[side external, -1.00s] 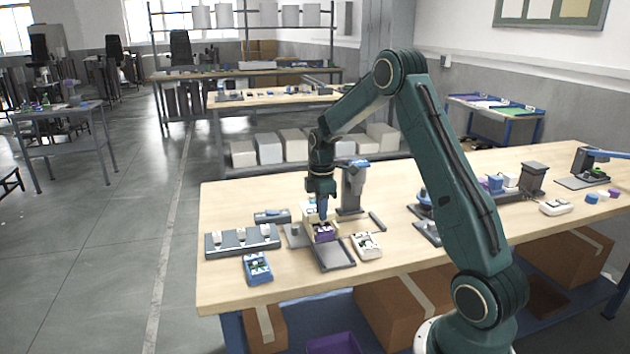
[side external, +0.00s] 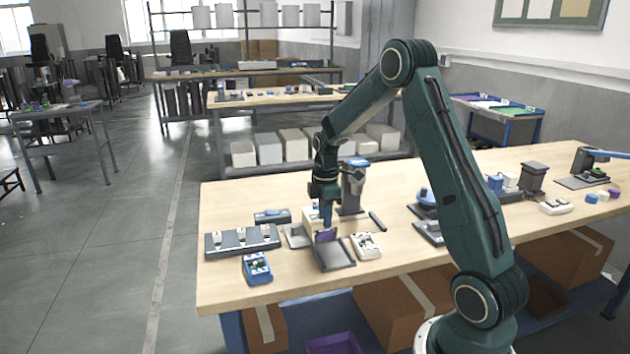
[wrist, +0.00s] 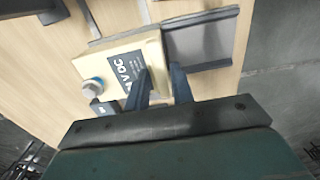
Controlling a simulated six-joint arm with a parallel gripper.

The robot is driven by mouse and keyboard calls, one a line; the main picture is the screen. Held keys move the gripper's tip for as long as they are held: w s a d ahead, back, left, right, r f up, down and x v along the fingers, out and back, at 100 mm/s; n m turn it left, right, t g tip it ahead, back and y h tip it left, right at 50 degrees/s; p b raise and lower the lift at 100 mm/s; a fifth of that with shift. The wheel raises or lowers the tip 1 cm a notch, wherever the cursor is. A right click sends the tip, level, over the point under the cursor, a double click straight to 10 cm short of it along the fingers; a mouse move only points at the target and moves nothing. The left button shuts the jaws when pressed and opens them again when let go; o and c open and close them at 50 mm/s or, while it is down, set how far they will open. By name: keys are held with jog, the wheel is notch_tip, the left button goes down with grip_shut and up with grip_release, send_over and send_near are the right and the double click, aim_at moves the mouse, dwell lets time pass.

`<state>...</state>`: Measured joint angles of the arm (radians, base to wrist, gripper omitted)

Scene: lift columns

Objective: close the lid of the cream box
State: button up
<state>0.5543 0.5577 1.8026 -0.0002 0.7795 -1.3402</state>
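In the wrist view the cream box (wrist: 122,48) shows a dark label with white letters and a round blue-and-grey knob (wrist: 93,85). My gripper (side external: 327,226) points down at the box's near side. The lid's exact angle is hard to tell.
A grey tray (side external: 347,250) lies right in front of the box. A white device (side external: 366,246) is to its right, a blue case (side external: 256,268) and a dark rack (side external: 225,243) to its left. A dark column stand (side external: 351,207) rises close behind.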

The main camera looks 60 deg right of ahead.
jog(key=shift+o, duration=0.6)
jog(key=shift+r, duration=2.95)
